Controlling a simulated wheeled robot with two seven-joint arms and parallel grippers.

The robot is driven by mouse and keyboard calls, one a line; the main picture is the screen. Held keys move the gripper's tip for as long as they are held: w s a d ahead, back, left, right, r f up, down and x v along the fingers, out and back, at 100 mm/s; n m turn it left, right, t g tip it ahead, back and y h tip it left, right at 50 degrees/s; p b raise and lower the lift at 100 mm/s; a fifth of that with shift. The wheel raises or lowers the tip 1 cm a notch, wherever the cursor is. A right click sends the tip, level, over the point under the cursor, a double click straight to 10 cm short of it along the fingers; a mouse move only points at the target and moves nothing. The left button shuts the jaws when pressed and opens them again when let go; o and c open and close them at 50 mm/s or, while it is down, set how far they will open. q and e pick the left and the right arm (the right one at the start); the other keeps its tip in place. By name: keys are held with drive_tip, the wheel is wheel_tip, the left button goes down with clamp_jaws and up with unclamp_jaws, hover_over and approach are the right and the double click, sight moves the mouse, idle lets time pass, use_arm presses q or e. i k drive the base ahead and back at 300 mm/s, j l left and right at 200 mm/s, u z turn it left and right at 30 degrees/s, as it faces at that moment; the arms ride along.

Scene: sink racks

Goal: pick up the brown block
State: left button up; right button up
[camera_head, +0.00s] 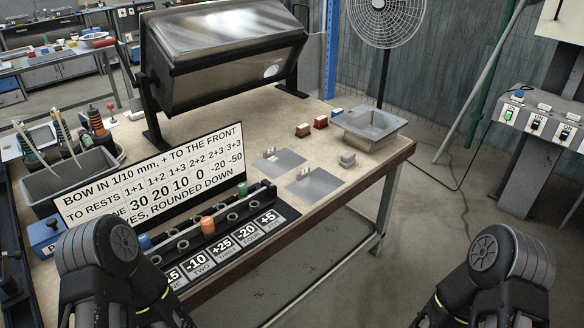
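A small brown block (303,130) sits on the worktable (245,150), left of the grey tray near the table's right side. A red block (320,121) stands just behind it to the right, and a blue-topped block (336,112) is behind that. My arms show only as dark links at the lower left and lower right. Neither gripper's fingers can be seen. Nothing covers the brown block.
The grey tray (370,123) stands at the right edge. Two flat grey plates (314,184) lie in front of the blocks. A lettered sign (150,175) and a numbered rack (225,240) with colored pegs are at the front left.

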sight(302, 130)
drive_tip(key=i+l, duration=0.2)
drive_tip(key=l, duration=0.25)
drive_tip(key=i+l, duration=0.15)
drive_tip(key=l, duration=0.3)
drive_tip(key=i+l+z, duration=0.1)
drive_tip(key=l, duration=0.3)
drive_tip(key=i+l, duration=0.3)
drive_tip(key=l, duration=0.15)
drive_tip(key=i+l, duration=0.2)
drive_tip(key=l, duration=0.2)
drive_tip(key=i+l+z, duration=0.1)
drive_tip(key=l, duration=0.35)
drive_tip(key=i+l, duration=0.3)
drive_tip(key=l, duration=0.1)
